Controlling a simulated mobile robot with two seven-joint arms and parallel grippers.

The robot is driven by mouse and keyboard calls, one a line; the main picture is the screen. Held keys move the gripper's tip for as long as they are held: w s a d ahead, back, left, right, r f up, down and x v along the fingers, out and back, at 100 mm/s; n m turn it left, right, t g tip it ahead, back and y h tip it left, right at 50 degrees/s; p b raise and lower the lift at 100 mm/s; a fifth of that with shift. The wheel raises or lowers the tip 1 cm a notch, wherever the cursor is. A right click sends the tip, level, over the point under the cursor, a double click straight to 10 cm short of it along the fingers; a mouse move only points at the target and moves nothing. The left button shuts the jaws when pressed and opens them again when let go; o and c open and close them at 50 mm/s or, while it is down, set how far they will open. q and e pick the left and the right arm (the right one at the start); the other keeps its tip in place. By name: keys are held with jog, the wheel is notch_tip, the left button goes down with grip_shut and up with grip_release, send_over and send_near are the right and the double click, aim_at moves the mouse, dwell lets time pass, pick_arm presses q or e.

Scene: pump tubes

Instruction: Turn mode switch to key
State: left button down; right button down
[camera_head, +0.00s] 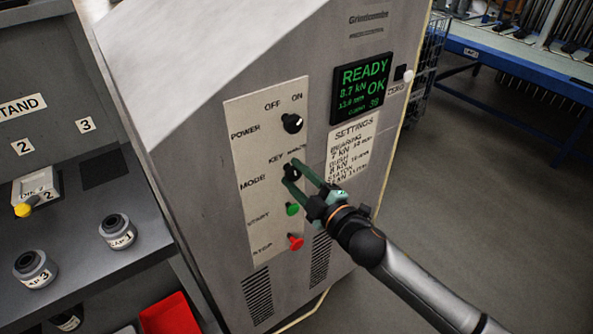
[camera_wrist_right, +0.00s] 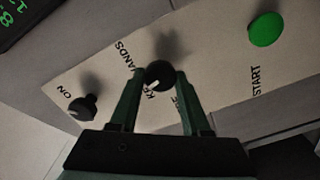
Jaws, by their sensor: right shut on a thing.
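The mode switch (camera_head: 292,171) is a round black knob on the pale control panel (camera_head: 262,220), between the labels KEY and HANDS above and MODE at its left. My right gripper (camera_head: 291,172) reaches in from the lower right, with its green fingers on either side of the knob. In the right wrist view the gripper (camera_wrist_right: 157,80) is shut on the mode switch (camera_wrist_right: 159,72). The knob's white mark points toward the KEY lettering there. My left gripper is not in view.
The power knob (camera_head: 292,123) sits above; the green start button (camera_head: 292,209) and red stop button (camera_head: 296,242) are close below the gripper. A lit display (camera_head: 361,88) reads READY and OK. A grey bench at the left holds two labelled cylinders (camera_head: 117,231) and (camera_head: 35,269).

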jog(key=n, duration=0.2)
jog(key=shift+n+p, duration=0.35)
jog(key=shift+n, duration=0.05)
jog(key=shift+f+n, duration=0.1)
jog(key=shift+n, duration=0.9)
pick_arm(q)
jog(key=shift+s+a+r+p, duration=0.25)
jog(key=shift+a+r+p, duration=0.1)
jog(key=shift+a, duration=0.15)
pick_arm(e)
jog(key=shift+n, duration=0.6)
jog(key=shift+c, duration=1.9)
grip_release()
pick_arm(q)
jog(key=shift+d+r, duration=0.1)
pick_arm(e)
jog(key=shift+s, duration=0.1)
